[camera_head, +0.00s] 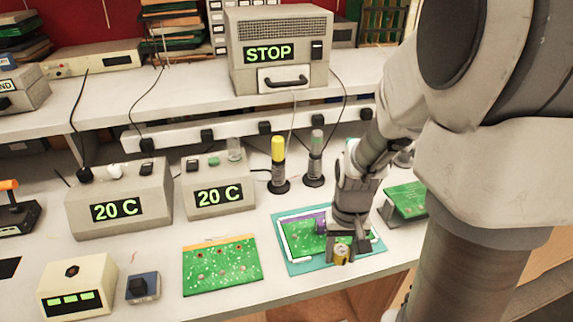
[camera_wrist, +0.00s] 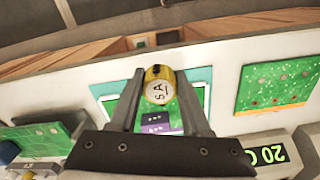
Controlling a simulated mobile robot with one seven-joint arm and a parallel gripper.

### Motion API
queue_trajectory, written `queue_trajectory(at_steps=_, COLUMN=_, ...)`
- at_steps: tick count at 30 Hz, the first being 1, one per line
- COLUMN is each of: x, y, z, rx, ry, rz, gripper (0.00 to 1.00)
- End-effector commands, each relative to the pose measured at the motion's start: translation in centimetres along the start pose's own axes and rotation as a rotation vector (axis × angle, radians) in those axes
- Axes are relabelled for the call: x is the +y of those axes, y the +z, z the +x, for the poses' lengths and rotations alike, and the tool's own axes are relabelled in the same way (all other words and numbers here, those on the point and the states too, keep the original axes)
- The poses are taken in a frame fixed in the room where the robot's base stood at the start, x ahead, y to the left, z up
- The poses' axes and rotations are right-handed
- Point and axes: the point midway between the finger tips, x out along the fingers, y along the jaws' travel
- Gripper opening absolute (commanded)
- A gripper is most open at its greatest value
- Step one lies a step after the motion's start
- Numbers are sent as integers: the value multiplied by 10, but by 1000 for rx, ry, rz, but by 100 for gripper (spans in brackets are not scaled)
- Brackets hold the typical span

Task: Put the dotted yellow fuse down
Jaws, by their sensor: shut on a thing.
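My gripper (camera_head: 342,250) is shut on a yellow fuse (camera_head: 341,257) near the table's front edge. In the wrist view the fuse (camera_wrist: 158,86) sits between the two fingertips, its pale round end marked "5A" facing the camera. Its dots are too small to make out. Below and behind it is a green board (camera_head: 298,243) with a white outline and a purple part (camera_head: 320,226), lying on a teal mat (camera_head: 291,267). My gripper hides part of this board. I cannot tell whether the fuse touches anything below.
A green board with an orange strip (camera_head: 222,267) lies to the left. Another green board (camera_head: 406,200) is to the right. Two grey "20 C" boxes (camera_head: 120,190) and two upright cylinders, one yellow-topped (camera_head: 278,150), stand behind. White table (camera_head: 160,262) shows between the things.

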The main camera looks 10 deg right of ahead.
Motion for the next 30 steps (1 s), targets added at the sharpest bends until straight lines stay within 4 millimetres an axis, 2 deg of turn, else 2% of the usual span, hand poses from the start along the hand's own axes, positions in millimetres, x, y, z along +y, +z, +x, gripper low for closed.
queue_trajectory(at_steps=6, x=-7, y=-34, z=22, rx=-2, ry=0, rz=-1, gripper=0)
queue_trajectory(at_steps=12, x=-10, y=-50, z=30, rx=1, ry=0, rz=-1, gripper=0)
queue_trajectory(at_steps=15, x=-10, y=-52, z=36, rx=-2, ry=0, rz=-1, gripper=0)
queue_trajectory(at_steps=22, x=-10, y=-51, z=67, rx=-2, ry=0, rz=0, gripper=0)
queue_trajectory(at_steps=30, x=-10, y=-52, z=72, rx=1, ry=0, rz=0, gripper=0)
